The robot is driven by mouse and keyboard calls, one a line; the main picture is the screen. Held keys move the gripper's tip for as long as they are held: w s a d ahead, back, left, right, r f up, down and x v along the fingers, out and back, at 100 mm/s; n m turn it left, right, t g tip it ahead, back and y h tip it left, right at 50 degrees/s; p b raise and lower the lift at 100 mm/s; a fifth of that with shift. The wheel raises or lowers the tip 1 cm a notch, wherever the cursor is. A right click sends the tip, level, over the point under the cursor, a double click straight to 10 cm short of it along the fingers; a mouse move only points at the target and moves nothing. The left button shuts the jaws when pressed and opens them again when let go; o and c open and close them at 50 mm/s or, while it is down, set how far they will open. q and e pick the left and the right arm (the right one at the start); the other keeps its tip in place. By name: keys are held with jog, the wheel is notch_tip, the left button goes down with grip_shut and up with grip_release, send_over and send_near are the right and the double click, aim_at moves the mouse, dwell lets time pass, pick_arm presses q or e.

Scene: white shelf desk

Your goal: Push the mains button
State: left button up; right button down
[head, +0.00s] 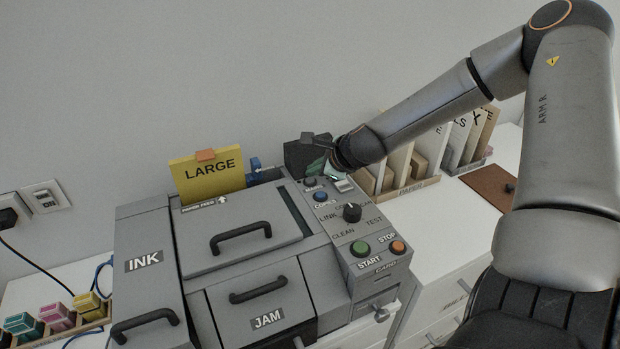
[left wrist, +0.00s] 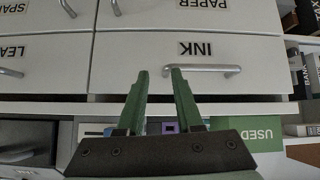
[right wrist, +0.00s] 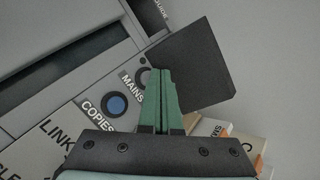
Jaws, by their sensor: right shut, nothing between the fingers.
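The mains button is a small dark round button (head: 310,182) at the top of the grey machine's control panel. In the right wrist view, the button (right wrist: 145,72) shows partly beside the MAINS label, close to the left of my fingertips. My right gripper (right wrist: 160,71) is shut and empty, with its green fingers together. In the head view, it (head: 326,169) hangs by the upper end of the panel, near the button. I cannot tell whether it touches the button. My left gripper (left wrist: 158,69) is open and empty, in front of a white INK drawer, and is out of the head view.
A blue COPIES button (head: 320,197), a black knob (head: 352,212), a green START button (head: 360,248) and an orange STOP button (head: 398,247) share the panel. A dark upright plate (right wrist: 192,66) stands behind the right fingers. A paper rack (head: 410,188) stands at right.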

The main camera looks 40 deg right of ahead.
jog(key=shift+f, duration=0.1)
dwell(0.4)
jog(key=shift+f+b, duration=0.4)
jog(key=shift+b, duration=0.05)
jog(key=shift+r, duration=0.15)
jog(key=shift+r+p, duration=0.35)
jog(key=shift+p, duration=0.15)
